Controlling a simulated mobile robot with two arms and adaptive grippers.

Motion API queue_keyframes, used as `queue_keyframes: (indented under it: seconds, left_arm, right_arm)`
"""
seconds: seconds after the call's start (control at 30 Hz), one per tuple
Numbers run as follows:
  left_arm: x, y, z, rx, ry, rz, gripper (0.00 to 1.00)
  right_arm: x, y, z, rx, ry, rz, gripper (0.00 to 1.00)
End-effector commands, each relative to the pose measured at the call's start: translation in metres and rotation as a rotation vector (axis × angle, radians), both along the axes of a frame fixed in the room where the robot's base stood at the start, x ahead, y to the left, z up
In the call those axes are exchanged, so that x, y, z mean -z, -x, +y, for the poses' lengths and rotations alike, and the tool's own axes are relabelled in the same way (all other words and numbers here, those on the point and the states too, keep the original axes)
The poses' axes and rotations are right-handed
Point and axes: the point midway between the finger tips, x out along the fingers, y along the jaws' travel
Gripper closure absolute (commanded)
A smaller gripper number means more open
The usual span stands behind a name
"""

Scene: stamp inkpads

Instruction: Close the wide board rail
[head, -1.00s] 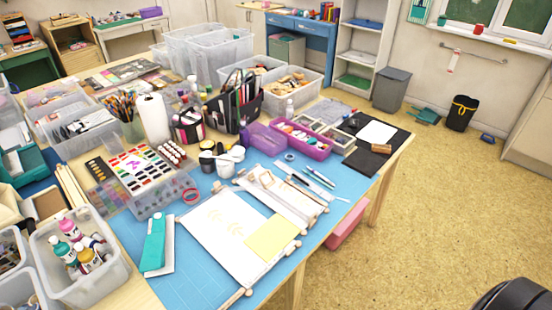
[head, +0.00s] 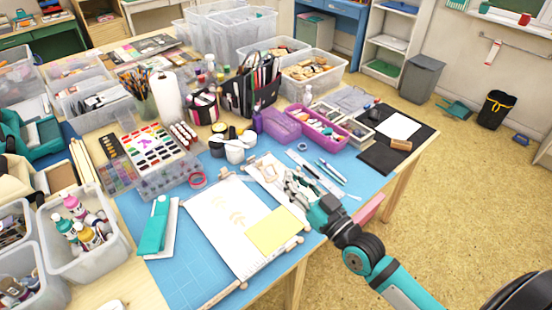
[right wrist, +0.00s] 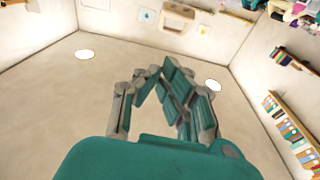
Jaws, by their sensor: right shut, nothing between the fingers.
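A wide white board (head: 222,225) lies on the blue mat, with a wooden rail (head: 270,262) along its near right edge and a yellow sheet (head: 273,231) on it. Whether a rail is open or shut is too small to tell. A narrower white board (head: 262,178) with wooden parts lies to its right. My right gripper (head: 294,184) shows over the narrower board and hides part of it; its height above is unclear. My left gripper is out of view.
Behind are a red tape ring (head: 197,180), small pots (head: 235,150) and a purple tray (head: 318,128). Pens (head: 331,172) lie right of the narrower board. Bare mat shows at the front left.

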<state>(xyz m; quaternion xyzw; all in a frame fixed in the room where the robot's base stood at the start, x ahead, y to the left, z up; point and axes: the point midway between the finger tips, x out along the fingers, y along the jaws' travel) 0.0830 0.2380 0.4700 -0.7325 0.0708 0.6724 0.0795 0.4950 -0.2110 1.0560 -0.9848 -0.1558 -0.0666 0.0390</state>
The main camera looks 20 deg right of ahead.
Motion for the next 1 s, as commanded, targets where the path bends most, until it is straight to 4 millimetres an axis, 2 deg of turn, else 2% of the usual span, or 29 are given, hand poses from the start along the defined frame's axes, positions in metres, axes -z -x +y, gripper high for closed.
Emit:
queue_keyframes:
  seconds: [0.1,0.27,0.63,0.7,0.8,1.0]
  left_arm:
    - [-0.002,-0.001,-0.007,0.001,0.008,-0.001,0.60]
    - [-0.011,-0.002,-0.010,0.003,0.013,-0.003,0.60]
    - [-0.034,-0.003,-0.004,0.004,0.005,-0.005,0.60]
    - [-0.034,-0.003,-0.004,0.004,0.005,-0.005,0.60]
    - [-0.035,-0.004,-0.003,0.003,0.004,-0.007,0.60]
    - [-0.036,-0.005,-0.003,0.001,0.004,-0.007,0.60]
  right_arm:
    - [-0.016,-0.003,-0.001,0.003,-0.020,-0.045,1.00]
    - [-0.024,-0.023,0.005,0.004,-0.022,-0.047,1.00]
    - [-0.038,-0.096,0.028,0.003,-0.020,-0.045,1.00]
    - [-0.020,-0.088,0.027,0.001,-0.013,-0.035,1.00]
    - [-0.009,-0.081,0.025,0.002,-0.014,-0.037,1.00]
    - [0.002,-0.076,0.024,0.003,-0.018,-0.041,1.00]
